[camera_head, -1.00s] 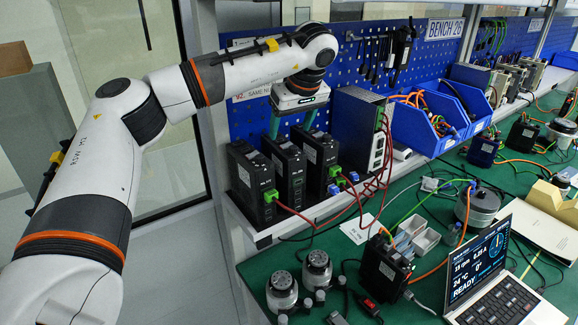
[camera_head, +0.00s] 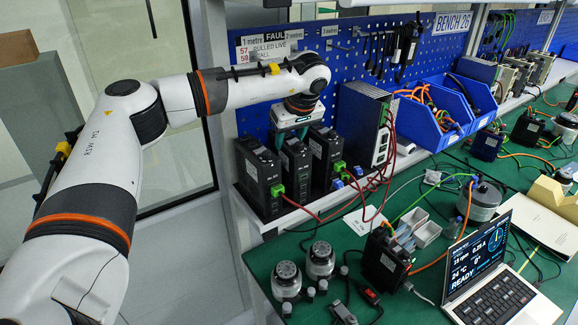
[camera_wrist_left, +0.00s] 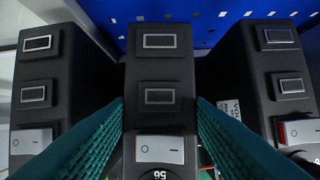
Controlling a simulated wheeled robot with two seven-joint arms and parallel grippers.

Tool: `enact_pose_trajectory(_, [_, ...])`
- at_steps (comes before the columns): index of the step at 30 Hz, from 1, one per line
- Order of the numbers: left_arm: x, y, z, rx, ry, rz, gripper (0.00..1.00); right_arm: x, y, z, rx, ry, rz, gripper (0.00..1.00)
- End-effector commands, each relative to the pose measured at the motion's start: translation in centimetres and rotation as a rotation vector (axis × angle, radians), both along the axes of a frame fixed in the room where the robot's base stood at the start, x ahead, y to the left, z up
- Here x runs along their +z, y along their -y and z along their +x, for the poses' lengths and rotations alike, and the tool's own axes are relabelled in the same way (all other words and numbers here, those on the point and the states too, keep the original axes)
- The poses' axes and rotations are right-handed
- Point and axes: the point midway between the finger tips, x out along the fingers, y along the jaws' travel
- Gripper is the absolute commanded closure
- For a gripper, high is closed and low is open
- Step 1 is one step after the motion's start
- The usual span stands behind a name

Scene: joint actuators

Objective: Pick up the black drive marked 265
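Three black drives stand in a row on the shelf: a left one (camera_head: 259,178), a middle one (camera_head: 296,174) and a right one (camera_head: 326,158). Their numbers are too small to read in the head view. My left gripper (camera_head: 290,139) points down over the middle drive, open, with one teal finger on each side of its top. In the left wrist view the middle drive (camera_wrist_left: 160,70) lies between the fingers, very close to both; I cannot tell whether they touch. A partly cut-off label on it shows "56". My right gripper is not in view.
The neighbouring drives leave narrow gaps for the fingers. A larger dark unit (camera_head: 362,125) with red cables stands to the right. Cables run from the drives' fronts. A blue pegboard (camera_head: 345,60) is behind; blue bins (camera_head: 425,118) and a laptop (camera_head: 490,275) are to the right.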

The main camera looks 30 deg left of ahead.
Motion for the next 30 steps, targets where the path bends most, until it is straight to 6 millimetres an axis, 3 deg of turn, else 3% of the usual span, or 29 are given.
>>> enact_pose_trajectory(1, [0.0,0.0,0.0,0.001,0.001,-0.001,0.81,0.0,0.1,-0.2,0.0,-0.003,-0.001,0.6])
enact_pose_trajectory(5, [0.0,0.0,0.0,0.001,0.0,0.0,1.0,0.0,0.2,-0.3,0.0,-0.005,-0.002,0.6])
enact_pose_trajectory(23, [0.5,0.2,0.1,0.0,0.007,0.0,1.0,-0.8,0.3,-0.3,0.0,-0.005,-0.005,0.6])
enact_pose_trajectory(30, [2.8,0.5,0.0,-0.001,0.01,-0.002,1.0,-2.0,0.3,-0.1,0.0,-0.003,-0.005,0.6])
